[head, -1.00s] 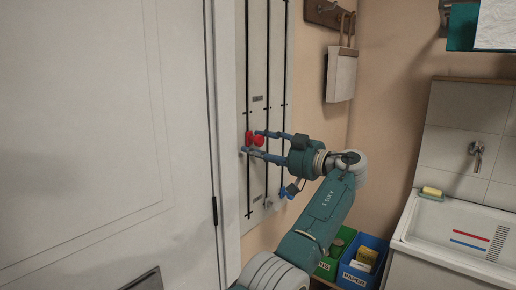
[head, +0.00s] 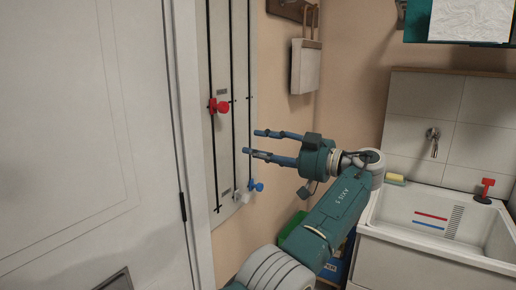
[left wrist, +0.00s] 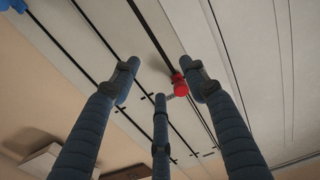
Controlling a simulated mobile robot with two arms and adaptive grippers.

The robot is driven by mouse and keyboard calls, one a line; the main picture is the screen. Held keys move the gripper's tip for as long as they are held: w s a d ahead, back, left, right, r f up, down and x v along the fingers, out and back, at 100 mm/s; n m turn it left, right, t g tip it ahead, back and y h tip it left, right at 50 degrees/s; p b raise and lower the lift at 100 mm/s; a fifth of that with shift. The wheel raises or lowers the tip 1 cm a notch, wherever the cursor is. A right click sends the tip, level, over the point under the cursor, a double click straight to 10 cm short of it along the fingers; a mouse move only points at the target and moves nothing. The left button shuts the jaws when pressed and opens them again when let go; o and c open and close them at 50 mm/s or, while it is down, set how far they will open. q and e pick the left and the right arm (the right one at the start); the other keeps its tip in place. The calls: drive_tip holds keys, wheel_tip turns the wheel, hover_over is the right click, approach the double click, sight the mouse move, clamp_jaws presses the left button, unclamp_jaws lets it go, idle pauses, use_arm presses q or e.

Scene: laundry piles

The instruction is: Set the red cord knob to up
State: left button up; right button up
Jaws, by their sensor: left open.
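The red cord knob (head: 220,106) sits on the leftmost dark cord line of the wall panel (head: 222,140), level with a small tick mark just below a small label. It also shows in the left wrist view (left wrist: 180,87), beyond my fingers. My left gripper (head: 253,142) is open and empty, to the right of the red knob and lower in the head view, apart from it. A white knob (head: 241,197) and a blue knob (head: 256,186) sit low on the other two cords. My right gripper is out of view.
A white door (head: 80,120) stands left of the panel. A hanging bag (head: 305,66) is on the wall to the right. A sink (head: 400,215) with a tap (head: 433,140) stands at right. A green bin (head: 293,224) is partly hidden behind my arm.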

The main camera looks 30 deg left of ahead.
use_arm(q)
drive_tip(key=shift+c, duration=1.1)
drive_tip(key=m+t+h+p, duration=0.2)
drive_tip(key=m+t+p, duration=0.5)
drive_tip(key=m+p, duration=1.3)
approach(226, 108)
drive_tip(key=m+b, duration=0.2)
drive_tip(key=shift+m, duration=0.3)
drive_tip(key=p+x, duration=0.4)
drive_tip(key=x, duration=0.6)
drive_tip(key=shift+s+r+p, duration=0.15)
drive_tip(key=shift+p, duration=0.25)
drive_tip(key=shift+w+a, duration=0.3)
drive_tip(key=shift+a, duration=0.15)
